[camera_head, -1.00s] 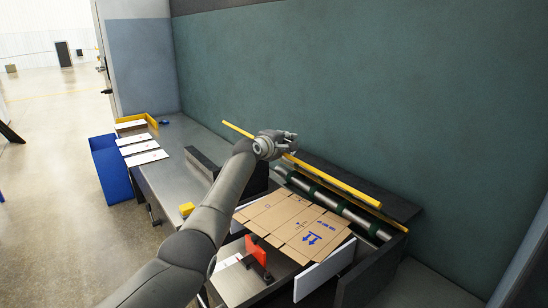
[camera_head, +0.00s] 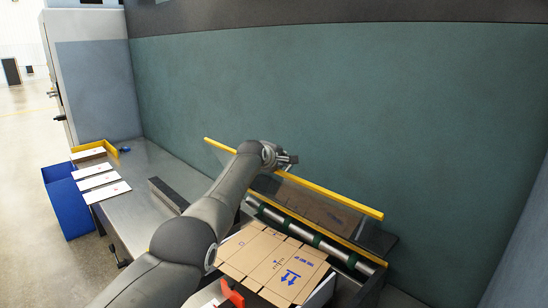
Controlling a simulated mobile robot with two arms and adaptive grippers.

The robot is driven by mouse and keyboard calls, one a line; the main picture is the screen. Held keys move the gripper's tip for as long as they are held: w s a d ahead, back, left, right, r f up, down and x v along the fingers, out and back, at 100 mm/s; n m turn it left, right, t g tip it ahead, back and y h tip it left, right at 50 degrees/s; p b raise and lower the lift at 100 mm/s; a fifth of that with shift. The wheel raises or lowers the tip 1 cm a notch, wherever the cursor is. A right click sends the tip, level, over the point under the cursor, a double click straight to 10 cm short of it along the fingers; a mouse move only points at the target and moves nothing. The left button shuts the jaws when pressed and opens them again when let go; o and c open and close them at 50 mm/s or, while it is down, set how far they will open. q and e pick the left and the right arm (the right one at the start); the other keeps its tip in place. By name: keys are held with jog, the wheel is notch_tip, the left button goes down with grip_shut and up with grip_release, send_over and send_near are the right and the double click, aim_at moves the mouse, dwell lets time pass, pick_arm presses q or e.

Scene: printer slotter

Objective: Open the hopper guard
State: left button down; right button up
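The hopper guard (camera_head: 325,208) is a see-through panel with a yellow bar (camera_head: 340,199) along its top edge. It stands tilted up above the rollers (camera_head: 310,236), with the bar well above a lower yellow strip. My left gripper (camera_head: 289,160) is at the middle of the bar, and my forearm crosses in front of the bar's left part. The fingers are small and seen from behind, so I cannot tell whether they are open, shut, or touching the bar. My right gripper is out of view.
Flat printed cardboard (camera_head: 265,260) lies in front of the rollers. A red part (camera_head: 232,293) stands at the bottom. A grey table (camera_head: 150,205) extends left, with white sheets (camera_head: 97,181) and a blue bin (camera_head: 66,205) beyond. A green wall (camera_head: 350,110) closes the back.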

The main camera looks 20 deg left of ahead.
pick_arm(q)
jog(key=shift+w, duration=0.1)
dwell(0.4)
jog(key=c, duration=1.8)
grip_release()
jog(key=shift+w, duration=0.1)
jog(key=shift+o, duration=0.2)
jog(key=shift+s+r, duration=0.2)
jog(key=shift+s, duration=0.15)
jog(key=v, duration=0.6)
jog(key=shift+s, duration=0.3)
jog(key=shift+r, duration=0.1)
